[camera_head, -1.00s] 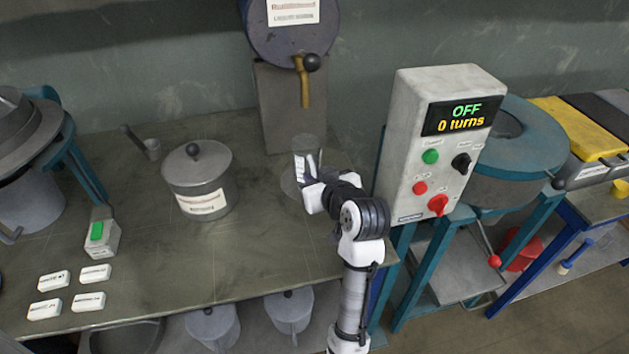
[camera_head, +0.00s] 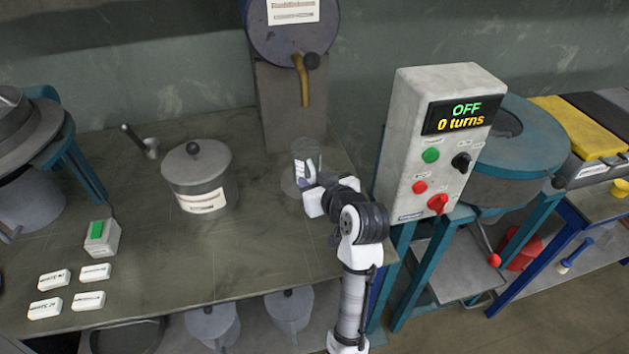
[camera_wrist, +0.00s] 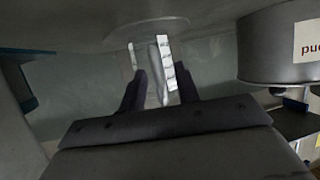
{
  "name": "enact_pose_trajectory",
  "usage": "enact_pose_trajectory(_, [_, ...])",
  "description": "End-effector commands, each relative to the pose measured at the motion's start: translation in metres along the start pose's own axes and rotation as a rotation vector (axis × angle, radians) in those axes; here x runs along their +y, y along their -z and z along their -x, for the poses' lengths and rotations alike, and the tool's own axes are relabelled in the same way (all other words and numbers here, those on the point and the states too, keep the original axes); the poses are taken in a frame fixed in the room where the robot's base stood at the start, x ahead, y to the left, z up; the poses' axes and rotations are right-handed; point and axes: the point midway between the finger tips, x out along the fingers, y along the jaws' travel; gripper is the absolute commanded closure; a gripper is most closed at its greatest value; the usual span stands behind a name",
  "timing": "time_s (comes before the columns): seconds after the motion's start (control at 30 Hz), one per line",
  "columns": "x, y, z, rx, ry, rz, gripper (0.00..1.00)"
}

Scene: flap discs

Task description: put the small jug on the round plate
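The small jug (camera_head: 308,151) looks like a clear, see-through vessel, hard to make out in the head view. My gripper (camera_head: 303,173) reaches it from the front, with its fingers on either side. In the wrist view my gripper (camera_wrist: 150,66) has two pale-tipped fingers with the faint jug between them, filling the gap; it appears shut on it. The round plate (camera_head: 288,184) is a grey disc on the bench under the jug, partly hidden by my gripper. It also shows at the top of the wrist view (camera_wrist: 150,26). Whether the jug touches the plate cannot be told.
A lidded pot (camera_head: 197,176) stands left of the plate. Behind is a drum with a yellow spout (camera_head: 303,80). A control box (camera_head: 440,140) stands close on the right, its display reading OFF. White blocks (camera_head: 95,272) lie front left. The bench between pot and plate is clear.

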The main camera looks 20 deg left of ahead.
Motion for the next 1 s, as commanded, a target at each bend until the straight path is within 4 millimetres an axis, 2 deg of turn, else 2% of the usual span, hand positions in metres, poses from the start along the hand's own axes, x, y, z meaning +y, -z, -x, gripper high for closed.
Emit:
enact_pose_trajectory(0.17, [0.001, 0.001, 0.021, 0.004, -0.003, 0.0, 0.68])
enact_pose_trajectory(0.33, [0.001, 0.0, 0.061, 0.005, -0.005, 0.002, 0.68])
enact_pose_trajectory(0.4, [0.0, 0.007, 0.072, -0.004, 0.0, -0.004, 0.68])
enact_pose_trajectory(0.63, [0.0, 0.008, 0.096, -0.003, -0.001, -0.004, 0.68])
enact_pose_trajectory(1.0, [0.0, 0.005, 0.116, -0.002, 0.002, -0.002, 0.68])
